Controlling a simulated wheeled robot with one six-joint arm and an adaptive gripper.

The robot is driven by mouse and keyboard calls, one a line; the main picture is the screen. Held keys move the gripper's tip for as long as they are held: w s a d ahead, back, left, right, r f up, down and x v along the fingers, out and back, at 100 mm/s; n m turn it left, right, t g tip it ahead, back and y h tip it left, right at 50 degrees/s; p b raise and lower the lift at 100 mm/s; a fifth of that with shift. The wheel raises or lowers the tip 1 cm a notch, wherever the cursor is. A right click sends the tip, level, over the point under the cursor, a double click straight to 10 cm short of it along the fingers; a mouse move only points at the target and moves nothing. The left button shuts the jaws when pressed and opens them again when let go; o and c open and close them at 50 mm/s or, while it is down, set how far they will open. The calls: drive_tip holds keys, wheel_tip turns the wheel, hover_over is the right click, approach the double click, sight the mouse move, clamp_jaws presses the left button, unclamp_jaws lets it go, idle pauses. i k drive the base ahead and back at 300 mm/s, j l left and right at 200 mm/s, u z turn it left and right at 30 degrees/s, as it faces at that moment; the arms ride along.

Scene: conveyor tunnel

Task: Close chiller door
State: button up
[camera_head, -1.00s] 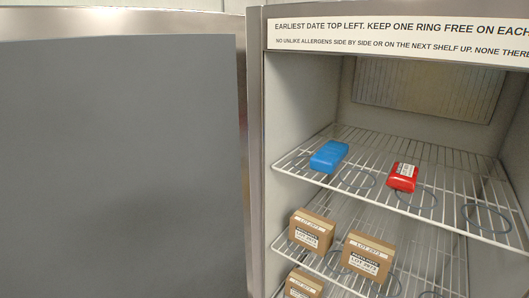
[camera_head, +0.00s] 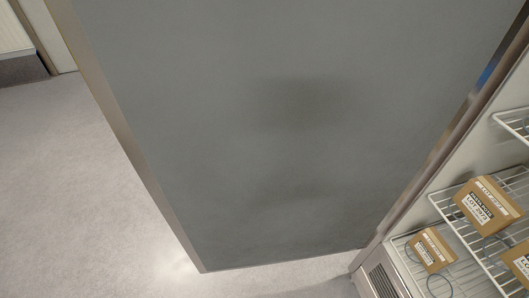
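The chiller door (camera_head: 270,130) is a large grey panel with a metal edge, and it stands open to the left of the chiller. Its lower edge is above the floor, and its hinge side meets the chiller cabinet (camera_head: 430,205) at the right. The chiller's inside shows at the right, with wire shelves (camera_head: 447,200) and cardboard boxes on them. One labelled box (camera_head: 487,205) is on a shelf and a smaller box (camera_head: 432,250) is lower. My gripper is not in view. The door's outer face and any handle are hidden.
Pale floor (camera_head: 75,175) lies clear to the left of and below the door. A wall with a dark base strip (camera_head: 22,70) is at the upper left. A vent grille (camera_head: 381,281) is at the cabinet's foot.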

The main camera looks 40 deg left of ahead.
sight(262, 132)
drive_tip(key=j, duration=0.6)
drive_tip(key=i+j+u, duration=0.1)
drive_tip(key=j, duration=1.1)
drive_tip(key=i+j+u, duration=0.1)
drive_tip(key=j, duration=0.5)
drive_tip(key=i+j, duration=0.1)
drive_tip(key=j, duration=0.2)
drive_tip(key=i+j, duration=0.1)
drive_tip(key=j, duration=0.2)
drive_tip(key=i+j, duration=0.1)
drive_tip(key=j, duration=0.2)
drive_tip(key=i+j+z, duration=0.15)
drive_tip(key=j+z, duration=1.3)
drive_tip(key=k+j+z, duration=0.15)
drive_tip(key=j+z, duration=0.35)
